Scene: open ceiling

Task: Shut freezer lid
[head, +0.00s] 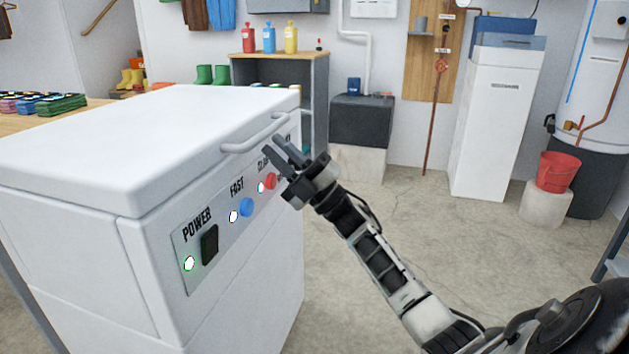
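The white chest freezer (90,250) stands at the left in the head view. Its white lid (150,130) lies level on top of the body, and I see no clear gap along the visible front and side edges. A white bar handle (250,140) is on the lid's front edge. My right gripper (274,143) is just in front of the handle, its fingers pointing up and toward the lid. Its two fingers show apart with nothing between them. I cannot tell whether a fingertip touches the lid. My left gripper is not in view.
A control panel (220,243) with POWER and FAST labels is on the freezer front. Behind are a grey shelf (318,85) with bottles, a white cabinet (492,135) and a red bucket (558,172).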

